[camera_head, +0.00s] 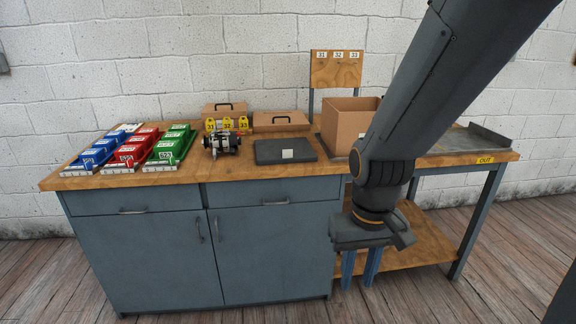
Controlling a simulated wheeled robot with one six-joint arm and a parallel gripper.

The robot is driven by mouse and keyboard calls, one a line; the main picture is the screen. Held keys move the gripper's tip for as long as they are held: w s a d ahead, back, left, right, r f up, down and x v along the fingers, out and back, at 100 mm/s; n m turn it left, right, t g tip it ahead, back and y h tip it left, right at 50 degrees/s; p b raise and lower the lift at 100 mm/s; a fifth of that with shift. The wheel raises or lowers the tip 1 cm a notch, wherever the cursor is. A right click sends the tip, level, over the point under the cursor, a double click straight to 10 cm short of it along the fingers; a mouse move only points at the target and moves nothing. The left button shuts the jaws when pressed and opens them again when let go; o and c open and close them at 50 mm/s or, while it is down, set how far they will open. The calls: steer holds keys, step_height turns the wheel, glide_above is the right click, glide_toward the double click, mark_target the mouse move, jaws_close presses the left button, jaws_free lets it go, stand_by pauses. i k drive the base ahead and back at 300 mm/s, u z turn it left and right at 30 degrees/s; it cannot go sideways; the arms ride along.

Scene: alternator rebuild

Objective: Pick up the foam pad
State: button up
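My arm comes down from the upper right and does not cover the pad.
An alternator-like metal part (221,143) stands just left of the pad. A cardboard box (343,124) stands right of it, partly behind my arm. Blue, red and green bins (168,148) fill the left end. Wooden cases (281,120) stand behind. A grey tray (489,137) lies far right.

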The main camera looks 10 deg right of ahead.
mark_target(271, 151)
steer(key=u, duration=0.75)
steer(key=i, duration=0.75)
steer(key=z, duration=0.95)
steer(key=i, duration=0.95)
steer(key=z, duration=0.85)
